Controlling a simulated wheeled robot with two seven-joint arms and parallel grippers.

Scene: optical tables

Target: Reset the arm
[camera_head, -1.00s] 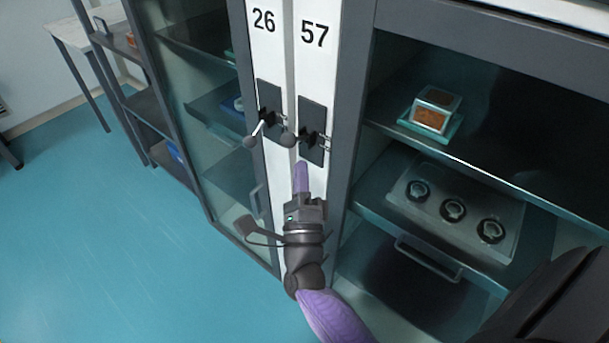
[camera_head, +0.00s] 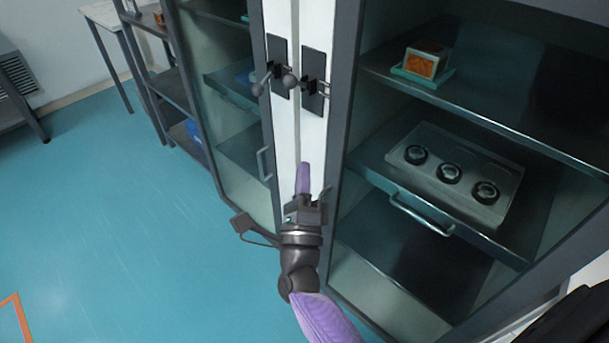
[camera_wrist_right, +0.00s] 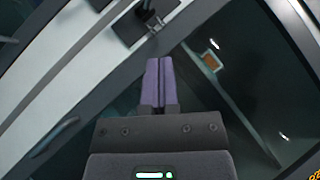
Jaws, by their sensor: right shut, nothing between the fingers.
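My right gripper (camera_head: 303,178) has purple fingers and stands upright in front of the white strip between two glass-fronted cabinets. Its fingers are shut together with nothing between them, as the right wrist view (camera_wrist_right: 158,82) also shows. It sits below the two black latch plates and is apart from them. My right arm, with a dark wrist and a purple sleeve, comes in from the bottom. My left gripper is not in view.
The left latch (camera_head: 277,68) and right latch (camera_head: 314,84) have knobbed levers. The right cabinet holds an orange-and-clear box (camera_head: 425,63) and a tray (camera_head: 410,131) with three dark round parts. A dark shelf rack (camera_head: 172,90) stands at left. The blue floor (camera_head: 110,220) is clear.

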